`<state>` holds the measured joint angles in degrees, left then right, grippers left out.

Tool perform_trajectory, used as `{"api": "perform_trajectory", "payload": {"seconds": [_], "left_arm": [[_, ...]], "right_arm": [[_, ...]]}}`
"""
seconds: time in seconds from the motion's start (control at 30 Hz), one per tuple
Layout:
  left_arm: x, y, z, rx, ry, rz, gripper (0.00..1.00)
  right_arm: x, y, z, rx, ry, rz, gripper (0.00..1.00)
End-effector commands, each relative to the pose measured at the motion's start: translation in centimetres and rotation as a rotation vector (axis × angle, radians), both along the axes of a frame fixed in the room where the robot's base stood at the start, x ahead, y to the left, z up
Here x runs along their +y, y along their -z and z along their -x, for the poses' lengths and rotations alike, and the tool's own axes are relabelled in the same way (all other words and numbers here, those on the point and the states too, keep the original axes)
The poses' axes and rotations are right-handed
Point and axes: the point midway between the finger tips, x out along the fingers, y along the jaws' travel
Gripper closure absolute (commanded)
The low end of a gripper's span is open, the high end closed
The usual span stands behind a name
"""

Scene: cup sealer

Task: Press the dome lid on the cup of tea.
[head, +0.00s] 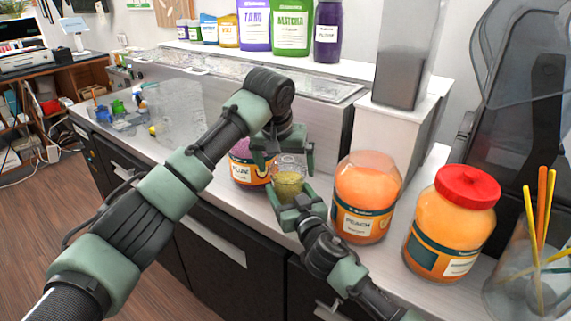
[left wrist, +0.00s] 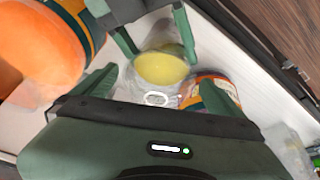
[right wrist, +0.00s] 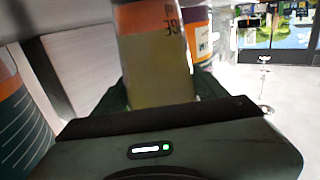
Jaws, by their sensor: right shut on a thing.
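The clear cup of tea (head: 289,187) holds yellow-green tea and stands upright at the counter's front. It also shows in the left wrist view (left wrist: 162,68) and close up in the right wrist view (right wrist: 158,85). My right gripper (head: 291,196) is shut on the cup's side. A clear dome lid (left wrist: 157,98) with a pale ring shows over the cup between my left fingers; its edge is faint, and I cannot tell whether it is pressed fully on. My left gripper (head: 283,158) points down above the cup, its fingers apart on either side of the lid.
A plum jar (head: 243,165) stands close behind the cup at left. A peach jar (head: 364,200) and a red-lidded jar (head: 455,220) stand to the right, with a clear straw holder (head: 525,285) beyond. The counter further left has free room.

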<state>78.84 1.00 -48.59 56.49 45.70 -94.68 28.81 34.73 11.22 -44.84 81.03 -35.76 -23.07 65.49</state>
Motion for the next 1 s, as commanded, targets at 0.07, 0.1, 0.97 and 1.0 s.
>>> {"api": "perform_trajectory", "payload": {"seconds": [0.07,0.1,0.97,1.0], "left_arm": [[0.0,0.0,0.0,0.0,0.0,0.0,0.0],[0.0,0.0,0.0,0.0,0.0,0.0,0.0],[1.4,-10.9,4.3,0.0,0.0,0.0,0.0],[1.5,-11.0,4.3,0.0,0.0,0.0,0.0]], "right_arm": [[0.0,-0.1,0.0,-0.002,0.0,-0.001,1.0],[0.0,-0.1,0.0,-0.002,0.0,-0.001,1.0],[0.0,-0.1,0.0,-0.002,0.0,-0.001,1.0],[0.0,-0.1,0.0,-0.002,0.0,-0.001,1.0]]}}
